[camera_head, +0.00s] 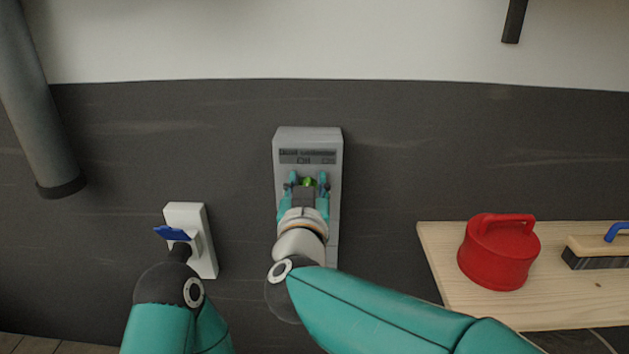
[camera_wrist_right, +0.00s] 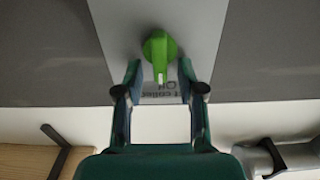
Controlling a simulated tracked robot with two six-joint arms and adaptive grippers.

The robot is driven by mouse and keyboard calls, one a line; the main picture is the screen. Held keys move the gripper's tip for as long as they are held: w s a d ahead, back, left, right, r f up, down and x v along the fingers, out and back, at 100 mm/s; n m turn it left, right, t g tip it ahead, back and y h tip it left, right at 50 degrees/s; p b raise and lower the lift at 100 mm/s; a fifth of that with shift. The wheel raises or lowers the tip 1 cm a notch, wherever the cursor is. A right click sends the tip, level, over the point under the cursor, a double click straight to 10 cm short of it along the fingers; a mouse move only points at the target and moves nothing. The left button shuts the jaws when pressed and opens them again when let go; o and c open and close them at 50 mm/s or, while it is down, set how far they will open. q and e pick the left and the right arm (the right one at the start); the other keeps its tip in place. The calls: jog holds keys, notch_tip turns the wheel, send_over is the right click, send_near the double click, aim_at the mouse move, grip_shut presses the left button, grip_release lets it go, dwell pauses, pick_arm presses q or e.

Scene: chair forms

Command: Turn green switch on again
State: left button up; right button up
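The green switch (camera_head: 308,182) is a round knob on a grey wall box (camera_head: 307,138) with dark printed lettering. In the right wrist view the green switch (camera_wrist_right: 159,48) shows a raised grip bar with a pale line pointing down the picture. My right gripper (camera_head: 308,177) is in front of the box, open, with one finger on each side of the switch. In the wrist view my right gripper (camera_wrist_right: 160,70) has a gap between each fingertip and the switch. My left arm shows at the lower left, but its gripper is not visible.
A white wall box (camera_head: 207,250) with a blue lever (camera_head: 172,233) is to the left, close to my left arm. A wooden shelf (camera_head: 450,290) at the right bears a red lidded container (camera_head: 497,255) and a blue-handled brush (camera_head: 600,258). A grey pipe (camera_head: 35,110) hangs at the left.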

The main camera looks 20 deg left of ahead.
grip_shut()
jog(key=shift+w+d, duration=0.1)
jog(key=shift+d, duration=0.2)
jog(key=shift+a, duration=0.15)
